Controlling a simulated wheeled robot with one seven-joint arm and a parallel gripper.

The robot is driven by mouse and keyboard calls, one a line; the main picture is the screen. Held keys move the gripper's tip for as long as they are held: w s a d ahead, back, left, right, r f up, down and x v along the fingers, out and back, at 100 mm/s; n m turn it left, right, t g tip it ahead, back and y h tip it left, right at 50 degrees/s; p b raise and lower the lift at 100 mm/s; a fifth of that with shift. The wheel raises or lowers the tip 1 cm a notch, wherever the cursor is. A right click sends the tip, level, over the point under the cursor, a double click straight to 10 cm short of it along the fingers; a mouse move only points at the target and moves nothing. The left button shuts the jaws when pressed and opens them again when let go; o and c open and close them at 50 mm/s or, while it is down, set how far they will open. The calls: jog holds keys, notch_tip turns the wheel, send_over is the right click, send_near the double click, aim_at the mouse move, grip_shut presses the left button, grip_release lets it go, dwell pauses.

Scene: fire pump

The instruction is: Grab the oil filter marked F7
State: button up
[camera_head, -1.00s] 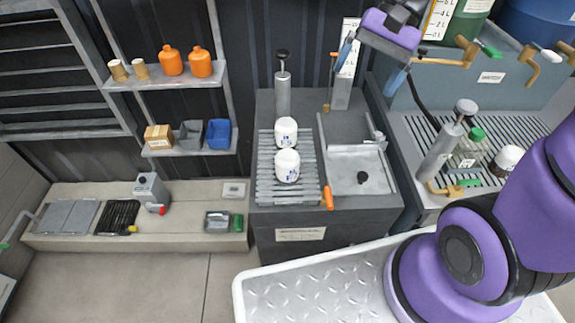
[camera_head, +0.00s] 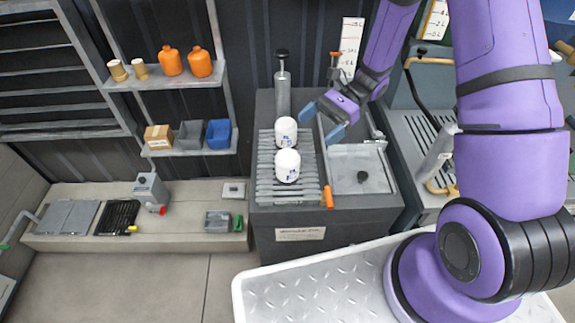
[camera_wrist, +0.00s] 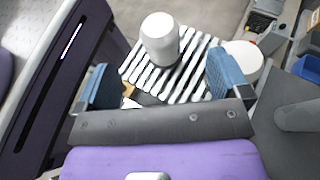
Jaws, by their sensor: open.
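Two white, round-topped oil filters stand upright on a slatted rack (camera_head: 265,187). The near filter (camera_head: 287,172) and the far filter (camera_head: 286,128) carry small blue marks that I cannot read, so I cannot tell which is F7. My gripper (camera_head: 323,121) is open and empty, just right of the far filter and above the bench, with blue fingertips apart. In the wrist view, a white filter (camera_wrist: 160,40) stands beyond the gap between the fingers (camera_wrist: 163,84). The other filter (camera_wrist: 246,58) is partly hidden behind the right finger.
A grey pump cylinder (camera_head: 283,92) stands behind the rack. A shallow tray (camera_head: 358,172) lies right of it, with an orange handle (camera_head: 328,197) at the front. Shelves with orange bottles (camera_head: 171,60) and a blue bin (camera_head: 218,133) are at left.

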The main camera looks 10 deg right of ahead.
aim_at(291, 153)
jog(key=x, duration=0.5)
jog(key=shift+s+a+f, duration=0.15)
jog(key=shift+a+f, duration=0.05)
jog(key=shift+a, duration=0.05)
jog(key=shift+x, duration=2.6)
jog(key=shift+s+d+f, duration=0.1)
jog(key=shift+f, duration=0.05)
jog(key=shift+c, duration=0.2)
jog(key=c, duration=1.1)
